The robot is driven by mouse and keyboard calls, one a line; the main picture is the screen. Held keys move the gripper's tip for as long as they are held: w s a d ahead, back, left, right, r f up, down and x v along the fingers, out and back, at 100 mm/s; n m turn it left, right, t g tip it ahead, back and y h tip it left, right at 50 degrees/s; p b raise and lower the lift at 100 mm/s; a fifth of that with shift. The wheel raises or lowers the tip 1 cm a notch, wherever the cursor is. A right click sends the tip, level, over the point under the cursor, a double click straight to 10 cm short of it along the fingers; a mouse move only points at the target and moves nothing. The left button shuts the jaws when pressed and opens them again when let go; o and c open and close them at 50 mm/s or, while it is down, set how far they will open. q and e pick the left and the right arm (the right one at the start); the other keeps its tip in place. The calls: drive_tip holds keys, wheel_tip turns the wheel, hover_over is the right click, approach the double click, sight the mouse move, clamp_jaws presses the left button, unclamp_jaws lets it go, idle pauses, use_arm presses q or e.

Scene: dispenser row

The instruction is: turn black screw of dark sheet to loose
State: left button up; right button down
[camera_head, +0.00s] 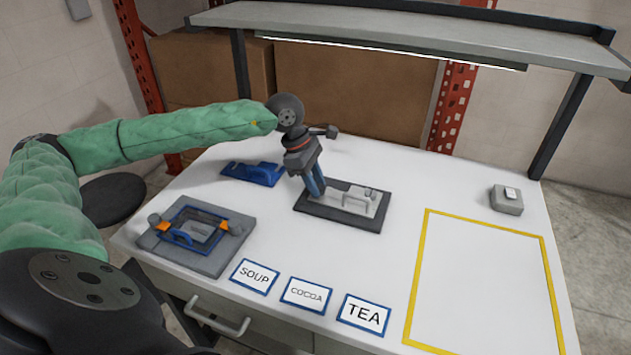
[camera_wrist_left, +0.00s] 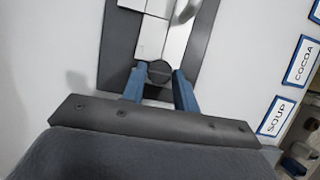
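The dark sheet (camera_head: 350,221) lies on the white table and carries a pale metal fixture (camera_head: 352,200). The sheet also shows in the left wrist view (camera_wrist_left: 118,45). The black screw (camera_wrist_left: 160,71) is a round dark head at the near end of the fixture in the left wrist view. My left gripper (camera_head: 317,191) points down at the sheet's left end and hides the screw in the head view. My right gripper is not in view.
A grey board (camera_head: 195,256) with a blue frame and orange clips lies front left. A blue tool-like object (camera_head: 253,173) lies behind. Cards SOUP (camera_head: 254,276), COCOA (camera_head: 306,295) and TEA (camera_head: 364,315) line the front. A yellow outline (camera_head: 418,275) and grey box (camera_head: 506,202) are right.

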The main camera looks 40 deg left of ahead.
use_arm(q)
drive_tip(key=o, duration=0.3)
drive_tip(key=shift+o, duration=0.2)
drive_tip(key=shift+r, duration=0.15)
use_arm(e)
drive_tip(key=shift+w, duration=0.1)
use_arm(q)
drive_tip(key=b+v, duration=0.2)
drive_tip(key=v, duration=0.5)
drive_tip(key=shift+a+r, duration=0.2)
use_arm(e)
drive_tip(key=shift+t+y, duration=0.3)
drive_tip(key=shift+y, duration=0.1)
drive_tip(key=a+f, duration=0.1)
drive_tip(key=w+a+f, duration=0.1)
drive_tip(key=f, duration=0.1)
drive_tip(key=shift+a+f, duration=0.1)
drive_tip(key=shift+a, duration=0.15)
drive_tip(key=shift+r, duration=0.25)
